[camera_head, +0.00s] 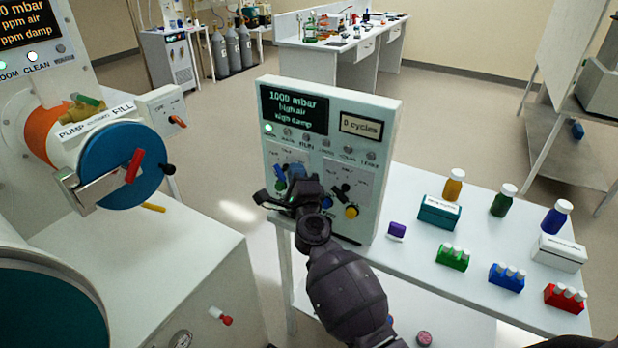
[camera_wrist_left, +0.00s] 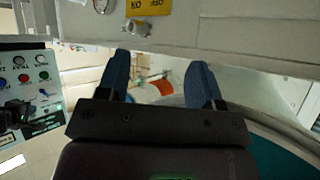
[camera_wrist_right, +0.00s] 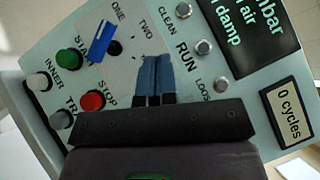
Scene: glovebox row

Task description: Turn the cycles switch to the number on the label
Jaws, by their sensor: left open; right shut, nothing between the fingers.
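The control panel (camera_head: 389,150) stands upright on the white table, its counter (camera_head: 361,126) reading "0 cycles". In the right wrist view a blue switch lever (camera_wrist_right: 102,42) has the words ONE and TWO near it; its upper end lies toward ONE. My right gripper (camera_wrist_right: 156,78) is shut and empty, its tips beside the lever and below TWO. Contact with the panel cannot be told. In the head view this gripper (camera_head: 284,194) covers part of the lower left controls. My left gripper (camera_wrist_left: 160,82) is open and empty. No label giving the number is readable.
Green START (camera_wrist_right: 74,59) and red STOP (camera_wrist_right: 92,100) buttons sit close to the right gripper. Bottles, boxes and vial racks (camera_head: 453,257) stand on the table to the right. A glovebox with a blue round door (camera_head: 110,170) stands at the left.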

